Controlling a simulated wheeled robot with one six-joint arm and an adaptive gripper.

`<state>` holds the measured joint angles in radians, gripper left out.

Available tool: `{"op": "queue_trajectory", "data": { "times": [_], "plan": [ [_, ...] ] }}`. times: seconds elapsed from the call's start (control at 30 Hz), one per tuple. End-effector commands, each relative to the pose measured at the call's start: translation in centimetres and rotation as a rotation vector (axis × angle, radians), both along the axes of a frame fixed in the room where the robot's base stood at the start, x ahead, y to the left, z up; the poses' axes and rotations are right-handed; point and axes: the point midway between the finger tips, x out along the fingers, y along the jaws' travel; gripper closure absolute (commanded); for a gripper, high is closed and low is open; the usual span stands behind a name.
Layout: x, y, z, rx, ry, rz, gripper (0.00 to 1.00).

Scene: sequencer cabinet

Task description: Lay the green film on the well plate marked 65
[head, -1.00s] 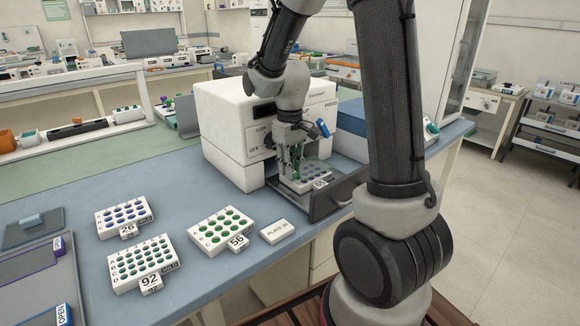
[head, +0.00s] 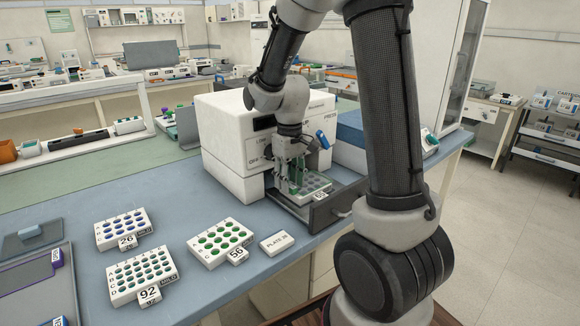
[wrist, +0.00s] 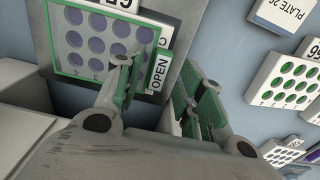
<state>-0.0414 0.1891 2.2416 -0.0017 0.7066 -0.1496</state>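The well plate marked 65 (head: 312,184) sits in the pulled-out drawer of the white instrument. In the wrist view its round wells (wrist: 92,42) show through the clear green-edged film (wrist: 85,75). The film covers the plate and looks lined up with it; I cannot tell if it is flush everywhere. My gripper (head: 294,180) is at the plate's near left side. In the wrist view its green-padded fingers (wrist: 160,85) stand apart, one on each side of the tab, with a gap between them.
The drawer (head: 338,205) juts out from the white instrument (head: 235,140). Other well plates, marked 26 (head: 122,226), 92 (head: 140,272) and 56 (head: 218,238), and a PLATE block (head: 276,243) stand on the blue bench. A purple-tabbed film (head: 30,270) lies at left.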

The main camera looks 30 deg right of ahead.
Motion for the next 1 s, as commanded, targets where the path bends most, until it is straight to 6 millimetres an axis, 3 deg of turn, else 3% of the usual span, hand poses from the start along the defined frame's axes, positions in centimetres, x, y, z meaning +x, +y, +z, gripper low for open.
{"op": "queue_trajectory", "data": {
  "times": [0.07,0.5,0.73,0.87,1.0],
  "plan": [
    [-0.5,0.1,0.6,0.001,0.015,0.000,0.61],
    [-0.2,0.0,10.4,0.000,0.003,0.000,0.61],
    [-0.7,-0.1,12.9,0.000,-0.006,-0.004,0.61],
    [-3.9,-0.4,14.8,0.003,-0.064,-0.032,0.61],
    [-9.7,-1.0,16.7,0.012,-0.171,-0.087,0.61]
  ]
}}
